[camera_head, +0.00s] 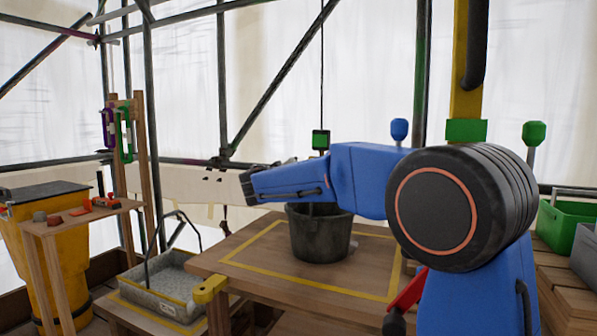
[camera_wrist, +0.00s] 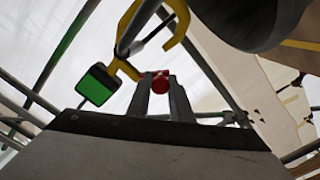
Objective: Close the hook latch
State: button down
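In the wrist view a yellow hook (camera_wrist: 183,22) is above my fingers, with a grey bar (camera_wrist: 139,25) passing by or through its opening. A red piece with a rounded knob (camera_wrist: 160,85), apparently the latch, lies between my two grey fingertips. My gripper (camera_wrist: 159,90) is close around the knob; whether the fingers touch it is unclear. A green block (camera_wrist: 98,85) is left of the hook. The head view shows a green block (camera_head: 320,139) on a dark line; there my arm hides the hook and the fingers.
A dark bucket (camera_head: 318,240) stands on a wooden table with a yellow outline (camera_head: 250,278); its dark side shows in the wrist view (camera_wrist: 250,20). A grey tray (camera_head: 165,290) and yellow bin (camera_head: 50,240) are left. A green crate (camera_head: 562,228) is right.

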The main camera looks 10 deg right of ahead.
jog(key=n, duration=0.3)
jog(key=shift+s+d+f, duration=0.3)
jog(key=shift+d+f, duration=0.05)
jog(key=shift+d, duration=0.05)
jog(key=shift+s+d+f+n, duration=0.1)
jog(key=shift+s+d+n, duration=0.15)
jog(key=shift+n, duration=0.8)
jog(key=shift+s+d+f+n, duration=0.1)
jog(key=shift+d+n, duration=0.1)
jog(key=shift+n, duration=0.85)
jog(key=c, duration=1.6)
grip_release()
jog(key=v, duration=1.7)
jog(key=shift+s+a+r, duration=0.1)
jog(key=shift+s, duration=0.1)
